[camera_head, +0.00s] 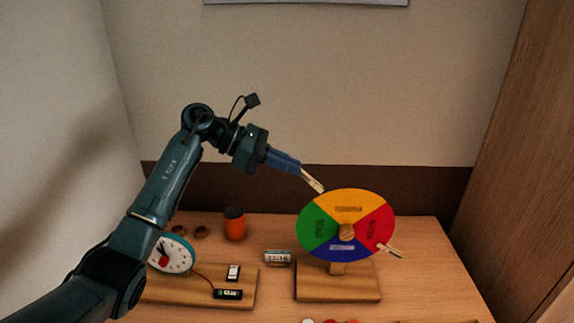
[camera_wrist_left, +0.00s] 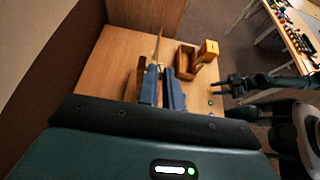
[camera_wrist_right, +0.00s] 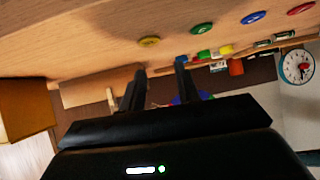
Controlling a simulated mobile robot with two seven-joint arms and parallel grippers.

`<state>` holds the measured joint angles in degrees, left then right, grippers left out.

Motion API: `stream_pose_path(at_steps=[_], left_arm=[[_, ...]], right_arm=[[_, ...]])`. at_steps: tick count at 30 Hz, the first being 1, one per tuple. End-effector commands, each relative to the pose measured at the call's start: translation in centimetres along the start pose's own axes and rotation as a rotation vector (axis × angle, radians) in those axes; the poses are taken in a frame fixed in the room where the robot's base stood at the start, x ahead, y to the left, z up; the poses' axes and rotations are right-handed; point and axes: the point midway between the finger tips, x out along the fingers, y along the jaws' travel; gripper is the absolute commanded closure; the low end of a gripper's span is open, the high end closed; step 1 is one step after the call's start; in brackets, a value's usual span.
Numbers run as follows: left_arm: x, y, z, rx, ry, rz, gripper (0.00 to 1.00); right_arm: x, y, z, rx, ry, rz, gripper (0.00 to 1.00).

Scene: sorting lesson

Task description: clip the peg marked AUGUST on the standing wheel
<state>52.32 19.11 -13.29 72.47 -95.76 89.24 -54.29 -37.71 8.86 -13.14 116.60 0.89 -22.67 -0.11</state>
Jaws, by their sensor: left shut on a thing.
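The standing wheel (camera_head: 330,248) has yellow, red, blue and green sectors with small labels I cannot read, and stands upright on a wooden base (camera_head: 338,285). My left gripper (camera_head: 299,170) is shut on a pale wooden peg (camera_head: 314,182). The peg's free end points down and right, close to the wheel's upper left rim; whether they touch I cannot tell. The marking on this peg is not readable. The peg also shows in the left wrist view (camera_wrist_left: 157,45). A second peg (camera_head: 393,251) sits at the wheel's lower right rim. My right gripper (camera_wrist_right: 160,72) is open and empty.
Several coloured discs, one yellow (camera_wrist_right: 149,41), lie at the front. A wooden box (camera_wrist_left: 186,60) shows in the left wrist view.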

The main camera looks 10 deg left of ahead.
Motion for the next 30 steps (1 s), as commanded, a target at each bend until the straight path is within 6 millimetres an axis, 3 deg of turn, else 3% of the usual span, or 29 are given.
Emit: stream_pose_path(at_steps=[30], left_arm=[[-0.04, 0.03, -0.02, -0.001, 0.0, 0.001, 1.0]], right_arm=[[-0.03, -0.2, 0.75, 0.003, -0.007, -0.004, 0.67]])
